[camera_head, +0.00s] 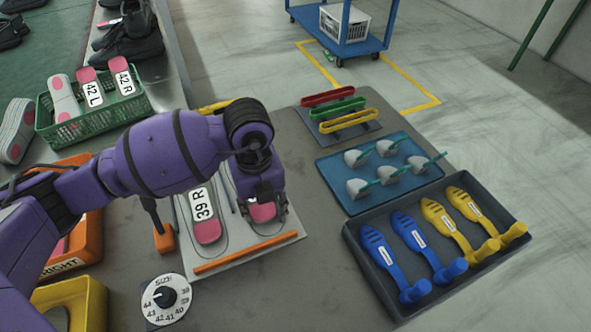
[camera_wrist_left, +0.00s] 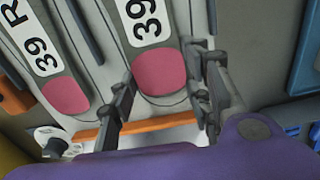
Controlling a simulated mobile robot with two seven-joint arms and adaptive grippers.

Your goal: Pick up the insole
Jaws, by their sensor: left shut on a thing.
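My left gripper (camera_head: 265,208) is over the right side of a pale board (camera_head: 290,232), fingers pointing down. It is shut on an insole (camera_head: 262,213) with a pink heel, grey edge and white label. In the left wrist view the fingers (camera_wrist_left: 163,92) sit on either side of the insole's heel (camera_wrist_left: 160,72); its label shows "39", and the rest is cut off. I cannot tell whether this insole is clear of the board. A second insole marked 39 R (camera_head: 205,208) lies to its left and also shows in the wrist view (camera_wrist_left: 66,97). My right gripper is out of view.
An orange bar (camera_head: 246,252) edges the board's front. A size dial (camera_head: 167,298) stands at front left. A green basket (camera_head: 95,122) holds insoles marked 42. A blue tray (camera_head: 400,147) and a dark tray of shoe stretchers (camera_head: 370,262) lie to the right.

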